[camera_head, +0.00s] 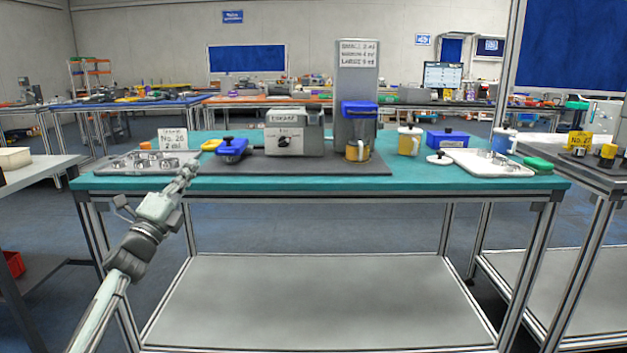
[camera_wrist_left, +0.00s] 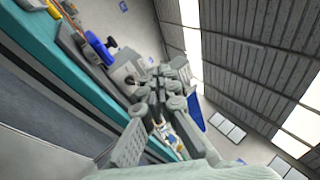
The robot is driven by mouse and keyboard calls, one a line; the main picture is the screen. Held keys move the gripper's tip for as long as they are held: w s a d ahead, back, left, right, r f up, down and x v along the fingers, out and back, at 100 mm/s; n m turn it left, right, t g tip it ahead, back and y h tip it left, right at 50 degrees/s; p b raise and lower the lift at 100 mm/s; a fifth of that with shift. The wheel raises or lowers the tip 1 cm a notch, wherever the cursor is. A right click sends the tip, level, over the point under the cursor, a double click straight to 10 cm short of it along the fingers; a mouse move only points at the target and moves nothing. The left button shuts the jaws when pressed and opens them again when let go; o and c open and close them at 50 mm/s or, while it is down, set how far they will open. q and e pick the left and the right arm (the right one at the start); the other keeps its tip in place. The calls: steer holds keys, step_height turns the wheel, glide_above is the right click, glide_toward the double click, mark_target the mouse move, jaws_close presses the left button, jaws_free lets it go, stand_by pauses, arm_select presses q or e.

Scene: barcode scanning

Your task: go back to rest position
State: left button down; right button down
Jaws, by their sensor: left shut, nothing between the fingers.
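My left gripper (camera_head: 188,172) is in the head view at the front left edge of the teal table (camera_head: 330,185), beside the metal tray (camera_head: 112,167). It also shows in the left wrist view (camera_wrist_left: 175,72), with its fingers together and nothing between them. My left arm reaches up to it from the lower left. My right gripper is in neither view.
The floor in front of the table is clear.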

arm_select(q)
steer(key=w+a+f+n+g+y, duration=0.3)
steer(key=a+f+n+g+y, duration=0.2)
steer(key=a+f+n+y, duration=0.85)
steer(key=s+f+n+g+h, duration=0.35)
steer(key=f+n+g, duration=0.35)
steer(key=f+n, duration=0.4)
steer(key=s+d+f+m+g, duration=0.15)
steer(key=s+d+f, duration=0.25)
steer(key=s+f, duration=0.8)
steer(key=s+d+f+g, duration=0.25)
steer(key=s+f, duration=0.65)
steer(key=f, duration=0.5)
steer(key=s+d+f+g, duration=0.1)
steer(key=s+f, duration=0.3)
steer(key=s, duration=0.5)
steer(key=s+d+f+g+h, duration=0.1)
steer(key=s+f, duration=0.4)
steer(key=s, duration=0.5)
steer(key=s+d+f+g+h, duration=0.1)
steer(key=s+d+f, duration=0.3)
steer(key=s, duration=0.6)
steer(key=shift+d+f+g, duration=0.3)
steer(key=shift+f+g, duration=0.4)
steer(key=shift+f, duration=0.05)
steer(key=shift+s, duration=0.1)
